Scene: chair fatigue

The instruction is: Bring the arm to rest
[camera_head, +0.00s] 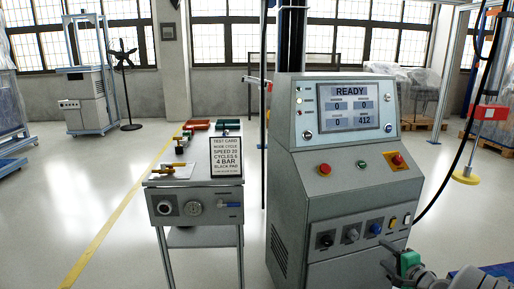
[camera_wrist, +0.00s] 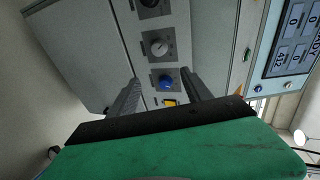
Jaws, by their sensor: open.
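My gripper (camera_head: 386,272) is at the bottom right of the head view, in front of the lower right part of the grey control console (camera_head: 350,190). In the wrist view my gripper (camera_wrist: 163,84) shows two dark fingers spread apart with nothing between them. The console's front panel with a grey knob (camera_wrist: 159,47) and a blue knob (camera_wrist: 166,82) lies beyond the fingers. The gripper looks apart from the panel. Most of my arm is outside the head view.
The console's screen (camera_head: 347,106) reads READY. A small bench (camera_head: 195,205) with a test card (camera_head: 226,157) stands left of it.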

